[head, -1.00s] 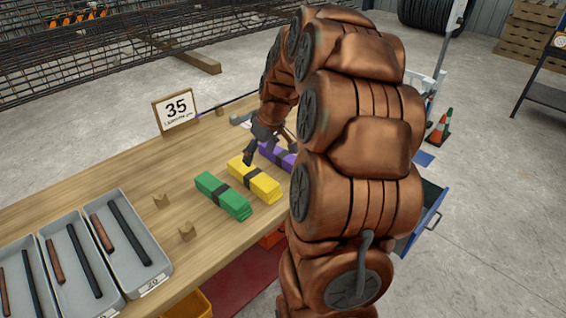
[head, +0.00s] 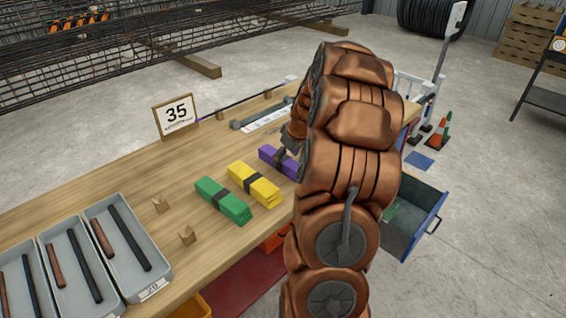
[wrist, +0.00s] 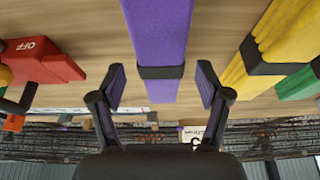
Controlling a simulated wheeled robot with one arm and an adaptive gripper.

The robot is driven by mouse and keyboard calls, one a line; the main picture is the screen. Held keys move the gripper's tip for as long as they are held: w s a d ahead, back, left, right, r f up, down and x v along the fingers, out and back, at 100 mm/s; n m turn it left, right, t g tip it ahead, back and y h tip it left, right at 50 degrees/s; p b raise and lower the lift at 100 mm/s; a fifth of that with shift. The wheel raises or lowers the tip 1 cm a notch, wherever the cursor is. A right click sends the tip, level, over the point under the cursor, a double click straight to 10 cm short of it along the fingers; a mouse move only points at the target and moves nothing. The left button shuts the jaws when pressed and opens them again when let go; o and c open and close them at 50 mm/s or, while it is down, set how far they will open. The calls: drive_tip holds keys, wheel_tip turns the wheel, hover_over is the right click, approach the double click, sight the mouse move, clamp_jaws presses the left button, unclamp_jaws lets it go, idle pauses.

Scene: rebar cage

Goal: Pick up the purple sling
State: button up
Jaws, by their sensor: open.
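The purple sling (head: 277,161) is a folded bundle with a dark band, lying on the wooden bench beyond the yellow one. In the head view my arm hides its right end. In the wrist view the purple sling (wrist: 157,50) runs from the top edge down between my fingers, its black band near their tips. My gripper (wrist: 160,82) is open, one finger on each side of the sling, with gaps to both and nothing held. In the head view my gripper is mostly hidden behind my arm.
The yellow sling (head: 253,185) and green sling (head: 222,201) lie beside it. A red object marked OFF (wrist: 45,62) is on the other side.

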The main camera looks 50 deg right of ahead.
sight(284, 159)
drive_tip(key=shift+p+x, duration=0.3)
drive_tip(key=shift+x, duration=1.25)
drive_tip(key=shift+s, duration=0.1)
drive_tip(key=shift+r, duration=0.1)
clamp_jaws()
